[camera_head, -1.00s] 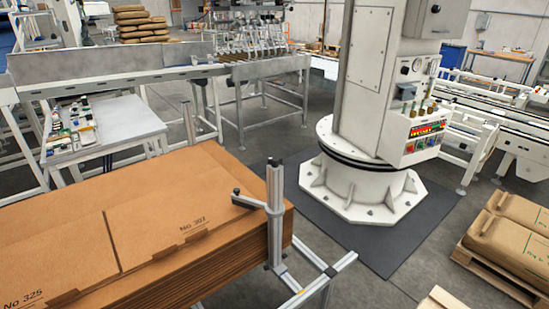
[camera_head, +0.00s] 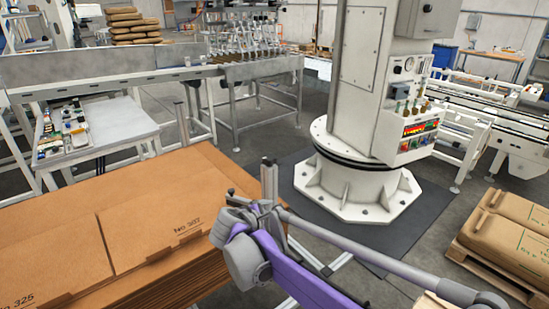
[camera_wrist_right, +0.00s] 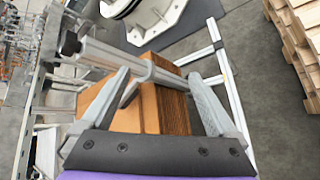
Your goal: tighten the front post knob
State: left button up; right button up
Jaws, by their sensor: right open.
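The front post (camera_head: 269,182) is an upright aluminium profile at the near right corner of the cardboard stack. In the right wrist view the post (camera_wrist_right: 135,66) runs slantwise across the upper middle, with a small dark knob-like part (camera_wrist_right: 70,44) at its end; I cannot tell whether this is the task's knob. My right gripper (camera_wrist_right: 160,76) is open, its two grey fingers apart, with the post and stack corner beyond and between them. In the head view my right wrist covers the lower post and its side arm. My left gripper is not in view.
The cardboard stack (camera_head: 120,235) fills the lower left. A white machine column (camera_head: 360,185) stands behind on a dark mat. Sacks on a pallet (camera_head: 505,240) are at the right. A side table (camera_head: 105,132) with small parts is at the left.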

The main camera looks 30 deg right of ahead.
aim_at(275, 156)
jog(key=w+d+r+n+h, duration=0.1)
jog(key=w+d+n+h, duration=0.1)
jog(key=w, duration=0.3)
jog(key=w+d+r+n+t+h, duration=0.1)
jog(key=w+n+h, duration=0.1)
jog(key=w+n, duration=0.2)
jog(key=w+d+r+n+h, duration=0.2)
jog(key=w+n, duration=0.1)
jog(key=w, duration=0.3)
jog(key=shift+w+d+t, duration=0.3)
jog(key=shift+w+d+r+n+h, duration=0.1)
jog(key=shift+w+r+n+h, duration=0.1)
jog(key=shift+w+n+h, duration=0.3)
jog(key=p+x, duration=0.1)
jog(key=x, duration=0.9)
jog(key=shift+w+d, duration=0.3)
jog(key=shift+w, duration=0.05)
jog(key=c, duration=1.4)
jog(key=shift+o, duration=0.2)
